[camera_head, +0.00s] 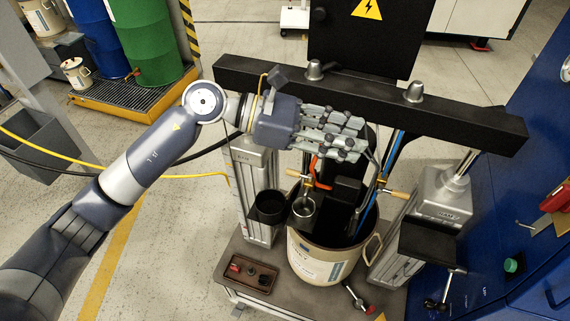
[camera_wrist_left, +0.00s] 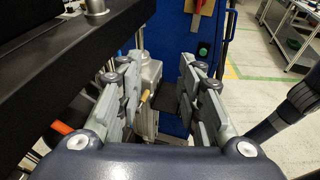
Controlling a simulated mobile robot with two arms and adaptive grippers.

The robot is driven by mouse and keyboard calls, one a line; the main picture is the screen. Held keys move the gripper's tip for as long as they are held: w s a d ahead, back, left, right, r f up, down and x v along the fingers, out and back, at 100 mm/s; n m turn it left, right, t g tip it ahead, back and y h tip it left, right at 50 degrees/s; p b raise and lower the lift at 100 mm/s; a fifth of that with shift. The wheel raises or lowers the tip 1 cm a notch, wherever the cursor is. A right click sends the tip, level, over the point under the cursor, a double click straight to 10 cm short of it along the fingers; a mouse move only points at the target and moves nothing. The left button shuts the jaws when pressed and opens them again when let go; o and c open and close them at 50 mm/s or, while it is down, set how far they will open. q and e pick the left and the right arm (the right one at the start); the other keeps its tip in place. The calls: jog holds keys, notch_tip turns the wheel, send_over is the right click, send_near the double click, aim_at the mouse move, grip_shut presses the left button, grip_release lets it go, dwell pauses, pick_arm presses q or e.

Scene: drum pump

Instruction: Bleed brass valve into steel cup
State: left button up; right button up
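My left gripper (camera_head: 350,138) reaches in from the left, above the drum pump. In the left wrist view its fingers (camera_wrist_left: 158,95) stand wide apart with nothing held between them. A brass valve (camera_head: 309,184) with an orange-red lever shows below the fingers. The steel cup (camera_head: 303,208) sits in a dark holder under it, at the rim of the cream drum (camera_head: 318,262). I cannot tell what is in the cup. A second brass fitting (camera_head: 396,193) is on the right; a brass piece also shows in the left wrist view (camera_wrist_left: 145,98). My right gripper is out of view.
A black crossbeam (camera_head: 455,118) spans above the drum, close to the gripper. An empty-looking black holder (camera_head: 268,207) is left of the cup. A small brown tray (camera_head: 249,272) lies on the platform. Grey posts flank the drum, and a blue cabinet (camera_head: 500,230) stands right.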

pick_arm(q)
jog(key=w+a+f+m+y, duration=0.3)
jog(key=a+f+y, duration=0.2)
jog(key=a, duration=0.1)
jog(key=t+y, duration=0.1)
jog(key=y, duration=0.4)
send_near(288, 170)
jog(key=p+x, duration=0.3)
jog(key=x, duration=0.4)
jog(key=shift+d+p, duration=0.1)
jog(key=shift+p, duration=0.25)
jog(key=shift+d+f, duration=0.2)
jog(key=shift+f, duration=0.35)
grip_shut()
